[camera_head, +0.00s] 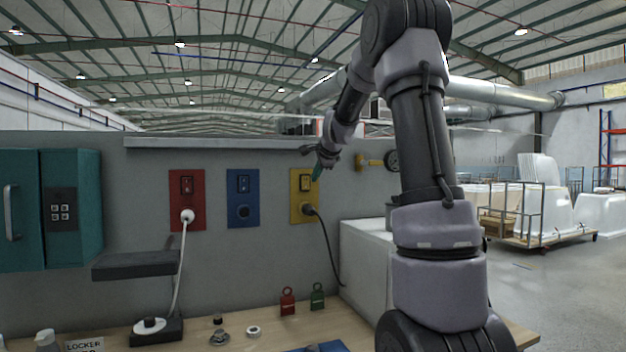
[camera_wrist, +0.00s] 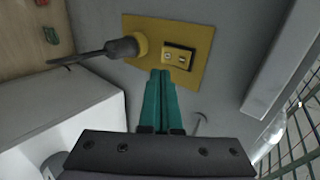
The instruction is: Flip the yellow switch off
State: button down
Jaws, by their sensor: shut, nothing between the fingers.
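The yellow switch plate (camera_head: 297,207) is on the grey wall, right of a blue and a red plate. In the wrist view the yellow plate (camera_wrist: 200,40) shows sideways, with the switch (camera_wrist: 179,56) just beyond my fingertips. My gripper (camera_head: 316,172) is shut and empty, its green fingers (camera_wrist: 161,72) together, pointing at the plate's edge near the switch. I cannot tell whether they touch it.
A red plate (camera_head: 187,222) with a white plug and a blue plate (camera_head: 243,215) are to the left. A yellow valve (camera_head: 368,162) with a gauge is right of my gripper. A white box (camera_head: 362,256) stands below, and red and green padlocks (camera_head: 288,302) are on the bench.

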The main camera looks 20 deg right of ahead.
jog(key=v, duration=0.8)
jog(key=shift+r, duration=0.1)
